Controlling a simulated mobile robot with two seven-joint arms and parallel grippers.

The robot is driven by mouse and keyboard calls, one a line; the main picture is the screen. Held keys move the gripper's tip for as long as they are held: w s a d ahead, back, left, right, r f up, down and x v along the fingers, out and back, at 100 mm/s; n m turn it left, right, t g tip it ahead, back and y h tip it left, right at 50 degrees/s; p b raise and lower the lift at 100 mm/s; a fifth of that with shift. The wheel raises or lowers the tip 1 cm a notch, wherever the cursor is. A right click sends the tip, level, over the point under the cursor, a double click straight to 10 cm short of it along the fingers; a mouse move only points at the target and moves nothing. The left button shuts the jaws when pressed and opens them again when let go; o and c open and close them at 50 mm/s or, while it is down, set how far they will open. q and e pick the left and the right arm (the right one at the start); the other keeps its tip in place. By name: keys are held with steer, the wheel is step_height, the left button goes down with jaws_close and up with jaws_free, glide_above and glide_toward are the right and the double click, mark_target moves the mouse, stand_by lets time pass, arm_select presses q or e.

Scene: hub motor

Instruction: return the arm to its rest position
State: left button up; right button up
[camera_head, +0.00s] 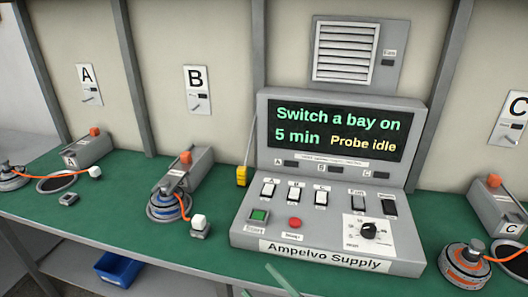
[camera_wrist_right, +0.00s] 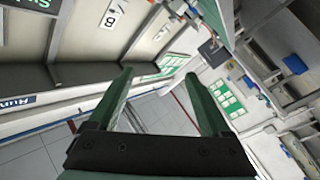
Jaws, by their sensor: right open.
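My right gripper (camera_wrist_right: 158,76) is open and empty in the right wrist view, its two green fingers spread apart with floor and walls beyond them. In the head view only its green fingertips (camera_head: 283,280) show at the bottom edge, in front of the supply console. The rest of the right arm is out of the picture. My left gripper is not in view.
The supply console (camera_head: 325,251) stands on the green bench (camera_head: 110,216); its screen (camera_head: 338,130) reads "Switch a bay on 5 min" and "Probe idle". Hub motors (camera_head: 168,207) with orange cables sit by the bays. A blue bin (camera_head: 118,268) is below the bench.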

steer(key=s+d+f+m+g+h, duration=0.5)
steer(key=s+d+f+m+h, duration=0.5)
steer(key=s+d+f+m, duration=0.3)
steer(key=s+d+f, duration=0.3)
steer(key=d+f, duration=0.1)
steer(key=shift+s+f+h+p, duration=0.25)
steer(key=shift+s+h+p, duration=0.05)
steer(key=shift+p, duration=0.05)
